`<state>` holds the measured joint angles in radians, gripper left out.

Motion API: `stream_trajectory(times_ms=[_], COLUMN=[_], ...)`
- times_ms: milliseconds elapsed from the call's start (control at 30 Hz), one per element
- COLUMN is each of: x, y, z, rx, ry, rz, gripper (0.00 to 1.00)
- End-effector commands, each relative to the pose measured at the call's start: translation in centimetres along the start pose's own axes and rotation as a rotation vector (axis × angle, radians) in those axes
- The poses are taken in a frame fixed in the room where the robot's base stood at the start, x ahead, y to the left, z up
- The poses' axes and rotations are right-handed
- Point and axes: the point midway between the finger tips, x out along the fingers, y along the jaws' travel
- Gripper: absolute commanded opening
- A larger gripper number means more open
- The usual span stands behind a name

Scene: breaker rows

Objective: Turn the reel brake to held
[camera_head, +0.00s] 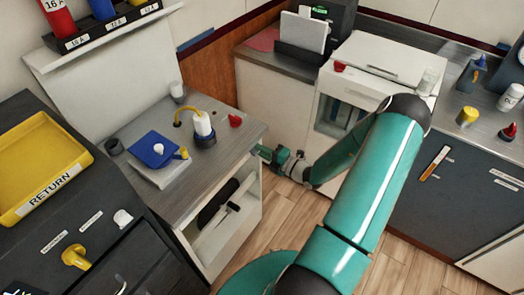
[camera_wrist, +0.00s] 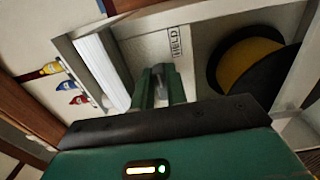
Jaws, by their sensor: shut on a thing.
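In the wrist view, the fingers of my gripper (camera_wrist: 161,88) are shut on a small grey handle (camera_wrist: 159,74), which I take to be the reel brake. Most of the handle is hidden between the fingers. A sign reading HELD (camera_wrist: 175,42) is on the pale panel just beyond it. A reel (camera_wrist: 245,62) with a black flange and yellow winding is to the right of the fingers. In the head view, my gripper (camera_head: 268,153) is at the right edge of the grey-topped cabinet (camera_head: 222,158); the handle and the reel cannot be made out there.
A yellow RETURN tray (camera_head: 22,207) is at left. A white unit (camera_head: 380,60) stands behind my arm. Wooden floor (camera_head: 285,220) shows between the cabinets.

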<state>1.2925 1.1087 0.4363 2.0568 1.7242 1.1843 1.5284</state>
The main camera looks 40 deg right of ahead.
Motion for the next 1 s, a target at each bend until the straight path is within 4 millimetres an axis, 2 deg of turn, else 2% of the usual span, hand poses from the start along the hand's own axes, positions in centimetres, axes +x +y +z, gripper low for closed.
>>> stream_trajectory(times_ms=[467,500,600,1000], x=[0.14,0.14,0.14,-0.54], y=[0.0,0.0,0.02,-0.02], z=[-0.14,-0.14,-0.13,0.0], rx=[0.017,0.017,0.017,0.015], ry=[0.003,0.003,0.003,0.0], rz=[0.001,0.001,0.002,0.0], gripper=[0.0,0.2,0.36,0.36])
